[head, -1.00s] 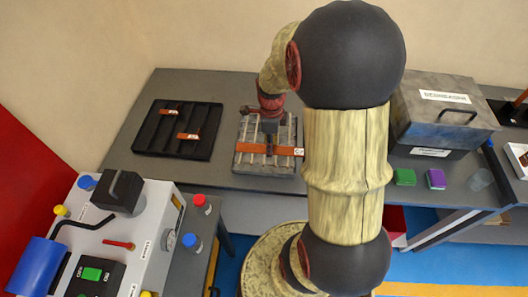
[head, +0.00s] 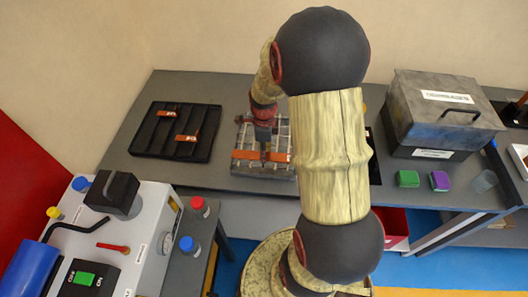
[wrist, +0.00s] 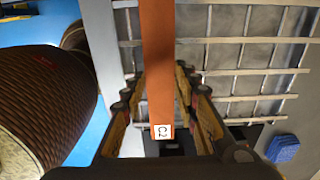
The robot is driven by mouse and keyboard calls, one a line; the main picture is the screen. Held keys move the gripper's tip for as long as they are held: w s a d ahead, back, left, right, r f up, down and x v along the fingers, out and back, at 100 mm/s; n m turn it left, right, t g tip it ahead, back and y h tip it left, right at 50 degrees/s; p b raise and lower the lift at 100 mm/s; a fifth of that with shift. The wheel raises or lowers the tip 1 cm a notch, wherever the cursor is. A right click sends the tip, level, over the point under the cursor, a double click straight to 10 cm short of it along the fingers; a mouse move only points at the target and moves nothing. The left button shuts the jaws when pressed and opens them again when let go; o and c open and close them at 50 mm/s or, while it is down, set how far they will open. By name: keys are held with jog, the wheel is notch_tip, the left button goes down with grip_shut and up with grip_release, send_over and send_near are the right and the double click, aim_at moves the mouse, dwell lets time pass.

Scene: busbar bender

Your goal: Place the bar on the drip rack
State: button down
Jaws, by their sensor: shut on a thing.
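The bar is a flat orange copper strip with a white label at one end. It shows in the head view (head: 243,155), lying crosswise over the drip rack, and in the wrist view (wrist: 158,60) with its labelled end towards me. My gripper (head: 265,154) is shut on the bar near its middle; in the wrist view its fingers (wrist: 160,88) stand on both sides of it. The drip rack (head: 243,137) is a grey tray with a wire grid, also in the wrist view (wrist: 250,65). I cannot tell whether the bar touches the wires.
A black slotted tray (head: 150,150) with two orange bars lies left of the rack. A grey lidded box (head: 440,105), a green block (head: 408,178) and a purple block (head: 439,181) are on the right. A machine with a blue cylinder (head: 30,268) stands at front left.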

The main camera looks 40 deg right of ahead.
jog(key=c, duration=1.4)
grip_release()
jog(key=shift+f, duration=0.1)
jog(key=a+r+n+t+p, duration=0.1)
jog(key=a+r+n+p, duration=0.15)
jog(key=r, duration=0.75)
jog(key=a+r+n+p, duration=0.1)
jog(key=a+r+n, duration=0.3)
jog(key=r, duration=0.5)
jog(key=s+a+r+n+t, duration=0.1)
jog(key=s+a+r+n, duration=0.2)
jog(key=n, duration=0.4)
jog(key=s+a+r+n+t, duration=0.2)
jog(key=s+a+r+n, duration=0.2)
jog(key=a+n, duration=0.3)
jog(key=s+a+r+n+t, duration=0.1)
jog(key=s+a+r+n, duration=0.3)
jog(key=a+n, duration=0.2)
jog(key=shift+r+n+t, duration=0.3)
jog(key=shift+n, duration=0.35)
